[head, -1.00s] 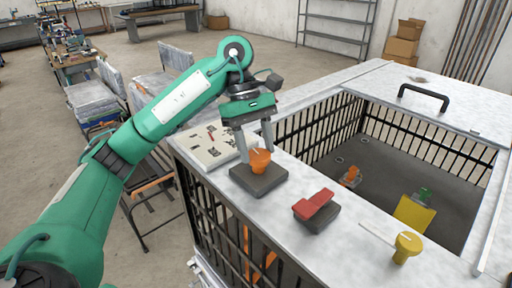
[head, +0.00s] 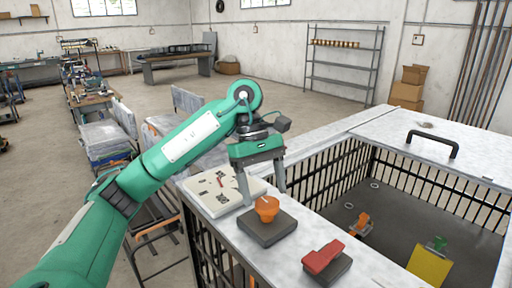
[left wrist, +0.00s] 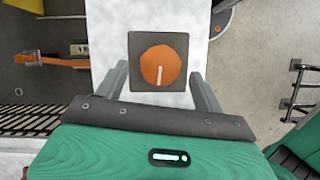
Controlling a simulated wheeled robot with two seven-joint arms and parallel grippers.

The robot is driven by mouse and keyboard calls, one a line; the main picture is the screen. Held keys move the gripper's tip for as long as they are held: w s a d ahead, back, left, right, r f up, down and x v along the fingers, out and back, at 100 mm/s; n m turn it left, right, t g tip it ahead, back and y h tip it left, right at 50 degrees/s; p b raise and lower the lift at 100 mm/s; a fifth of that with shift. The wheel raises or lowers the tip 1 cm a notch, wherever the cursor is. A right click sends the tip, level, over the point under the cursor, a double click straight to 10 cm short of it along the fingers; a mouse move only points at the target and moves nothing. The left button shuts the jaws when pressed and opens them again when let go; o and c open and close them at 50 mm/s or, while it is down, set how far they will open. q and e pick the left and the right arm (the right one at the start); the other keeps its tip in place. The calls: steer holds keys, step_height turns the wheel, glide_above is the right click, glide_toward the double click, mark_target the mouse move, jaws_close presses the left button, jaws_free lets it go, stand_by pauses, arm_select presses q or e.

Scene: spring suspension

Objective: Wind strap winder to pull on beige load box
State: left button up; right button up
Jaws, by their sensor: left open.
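An orange round knob (head: 267,209) with a pale pointer line sits on a dark square base (head: 267,229) on the white top near its left corner. I take it for the strap winder. My left gripper (head: 264,200) is open, its fingers on either side of the knob. In the left wrist view the knob (left wrist: 160,65) lies just beyond and between the open fingers (left wrist: 161,84); contact is not visible. A small beige patch with a dark mark (left wrist: 83,48), perhaps the load box, shows beside an orange strap (left wrist: 62,62). My right gripper is not visible.
A red lever block (head: 325,258) stands right of the knob. A marked beige board (head: 222,190) lies behind it on the left. The barred enclosure's pit holds an orange piece (head: 360,225) and a yellow plate (head: 430,267). A black handle (head: 432,144) is on the far top.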

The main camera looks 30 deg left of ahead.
arm_select(q)
steer(key=v, duration=1.2)
steer(key=shift+a+p, duration=0.15)
steer(key=shift+p, duration=0.25)
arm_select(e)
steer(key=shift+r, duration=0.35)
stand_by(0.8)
